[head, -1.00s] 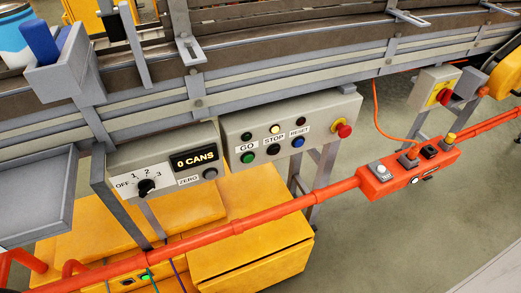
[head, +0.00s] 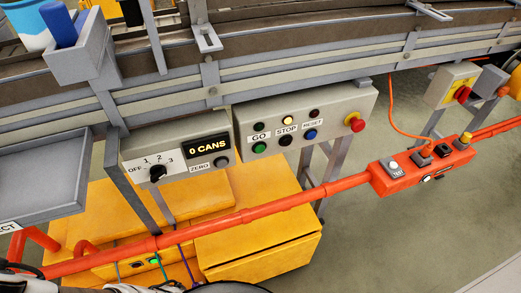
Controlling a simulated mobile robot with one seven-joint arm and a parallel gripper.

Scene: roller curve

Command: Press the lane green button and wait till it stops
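The green button (head: 259,147) sits under the GO label on the grey control box (head: 350,98) below the conveyor. The dark green lamp (head: 259,127) above it looks unlit. The yellow lamp (head: 287,122) above the STOP label looks lit. The black button (head: 285,141) is under STOP and the blue button (head: 310,135) under RESET. Nothing touches or covers the green button. My gripper's fingers are not in view; only white and dark parts, probably of my arm, show along the bottom left edge of the head view.
A red mushroom button (head: 355,122) is at the control box's right end. The counter box (head: 222,161) beside it reads 0 CANS. An orange rail (head: 250,214) crosses in front, below the boxes, carrying an orange switch box (head: 405,183). A grey tray (head: 40,183) stands at left.

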